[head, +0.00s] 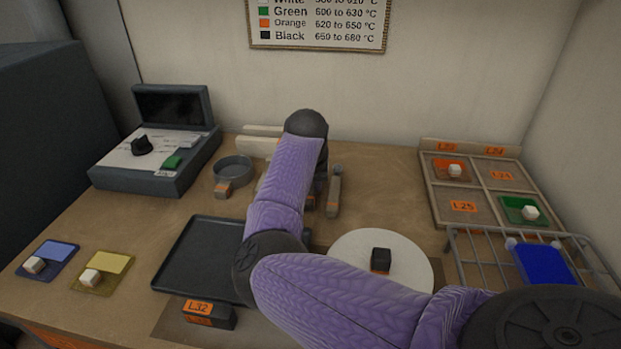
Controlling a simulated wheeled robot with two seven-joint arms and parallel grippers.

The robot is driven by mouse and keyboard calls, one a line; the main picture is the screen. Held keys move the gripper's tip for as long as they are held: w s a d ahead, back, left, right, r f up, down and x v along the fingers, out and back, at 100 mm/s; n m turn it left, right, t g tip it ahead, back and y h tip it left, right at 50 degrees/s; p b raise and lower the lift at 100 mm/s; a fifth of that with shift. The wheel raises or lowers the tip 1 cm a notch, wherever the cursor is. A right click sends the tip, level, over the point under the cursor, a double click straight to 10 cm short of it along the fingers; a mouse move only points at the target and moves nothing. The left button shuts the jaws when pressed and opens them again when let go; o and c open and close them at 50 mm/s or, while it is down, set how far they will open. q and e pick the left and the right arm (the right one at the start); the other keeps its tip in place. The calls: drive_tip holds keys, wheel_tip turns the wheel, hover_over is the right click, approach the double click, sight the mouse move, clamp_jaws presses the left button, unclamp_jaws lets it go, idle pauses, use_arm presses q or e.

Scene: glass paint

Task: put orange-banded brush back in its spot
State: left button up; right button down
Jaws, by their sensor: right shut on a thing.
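My right arm reaches in from the lower right and bends down at the middle of the table. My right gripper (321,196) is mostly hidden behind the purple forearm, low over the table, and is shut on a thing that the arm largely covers. A small orange patch (310,203) shows there, probably the brush's orange band; the rest of the brush is not clear. A slim grey-brown upright piece (335,192) stands just right of it; I cannot tell whether it touches the gripper. Pale bar-like pieces (262,141) lie behind the forearm. The brush's spot cannot be made out.
A dark tray (188,262) lies left of my arm, with a block labelled L32 (208,312) in front. A white disc (405,262) bears a black block (381,260). A round grey dish (233,170), a wire rack (478,262) and a sectioned wooden board (435,195) stand around.

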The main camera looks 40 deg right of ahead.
idle(0.6)
drive_tip(key=shift+f, duration=0.25)
drive_tip(key=shift+c, duration=2.1)
unclamp_jaws()
drive_tip(key=shift+o, duration=0.2)
